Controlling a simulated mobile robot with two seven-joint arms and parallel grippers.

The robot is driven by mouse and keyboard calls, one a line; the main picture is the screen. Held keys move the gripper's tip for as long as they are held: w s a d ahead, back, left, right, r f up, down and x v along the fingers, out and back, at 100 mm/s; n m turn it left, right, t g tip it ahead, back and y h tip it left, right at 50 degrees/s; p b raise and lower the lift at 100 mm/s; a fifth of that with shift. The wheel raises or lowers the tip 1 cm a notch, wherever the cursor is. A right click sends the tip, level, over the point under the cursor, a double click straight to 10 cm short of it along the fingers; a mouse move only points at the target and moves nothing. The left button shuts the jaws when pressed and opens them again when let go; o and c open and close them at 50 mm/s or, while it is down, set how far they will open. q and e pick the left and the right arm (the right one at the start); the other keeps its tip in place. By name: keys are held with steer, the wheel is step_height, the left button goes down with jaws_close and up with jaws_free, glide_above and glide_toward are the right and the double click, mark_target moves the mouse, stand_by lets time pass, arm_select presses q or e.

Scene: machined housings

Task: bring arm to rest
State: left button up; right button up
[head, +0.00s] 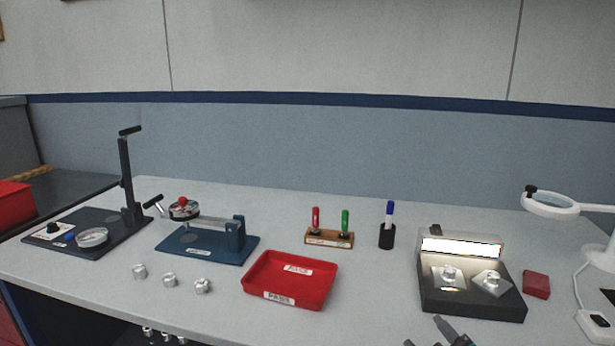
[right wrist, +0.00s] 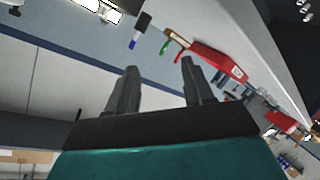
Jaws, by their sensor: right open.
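My right gripper (head: 432,338) shows only by its dark fingertips at the bottom edge of the head view, in front of the black lit inspection box. In the right wrist view its two fingers (right wrist: 158,82) stand apart with nothing between them. The rest of the right arm is out of the head view. My left gripper is in neither view. The red PASS tray (head: 290,280) sits empty mid-table; it also shows in the right wrist view (right wrist: 213,62).
A lit box (head: 470,304) holds two metal housings. Three housings (head: 169,280) stand at the front left. Gauge fixtures (head: 207,248) stand behind them. A marker holder (head: 329,238), black cup (head: 387,236), red block (head: 536,285) and magnifier lamp (head: 550,204) stand further right.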

steer(key=s+d+f+m+g, duration=0.1)
steer(key=s+f+m+g, duration=0.2)
steer(key=s+f+g, duration=0.55)
steer(key=s+d+f+m+g, duration=0.1)
steer(key=s+f+m+g, duration=0.4)
steer(key=s, duration=0.7)
steer(key=w+a+f+n+t+y+p, duration=0.1)
steer(key=w+a+f+n+t+p, duration=0.1)
steer(key=w+f+t, duration=0.5)
steer(key=shift+w+a+t+y, duration=0.2)
steer(key=shift+a+t+y, duration=0.2)
steer(key=shift+t, duration=0.85)
